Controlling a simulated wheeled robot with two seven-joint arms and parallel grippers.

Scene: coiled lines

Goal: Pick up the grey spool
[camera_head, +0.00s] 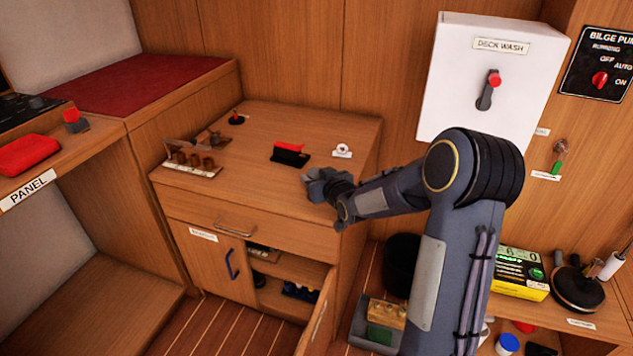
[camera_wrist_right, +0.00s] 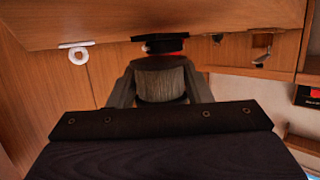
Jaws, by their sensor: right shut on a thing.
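The grey spool (camera_wrist_right: 160,82) shows in the right wrist view as a squat, ribbed grey cylinder with a darker flat end. It sits between the two fingers of my right gripper (camera_wrist_right: 160,92), which are shut on it from both sides. In the head view, my right gripper (camera_head: 322,186) is at the front right part of the cabinet top (camera_head: 255,190). There I cannot tell the spool apart from the grey fingers, nor whether it touches the wood. My left gripper is not in view.
On the cabinet top are a black and red block (camera_head: 290,154), a small white item (camera_head: 342,151), a rack (camera_head: 192,160) and a small red-topped black thing (camera_head: 236,118). Below, a cabinet door (camera_head: 317,318) stands open. A white deck wash box (camera_head: 490,75) is on the wall.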

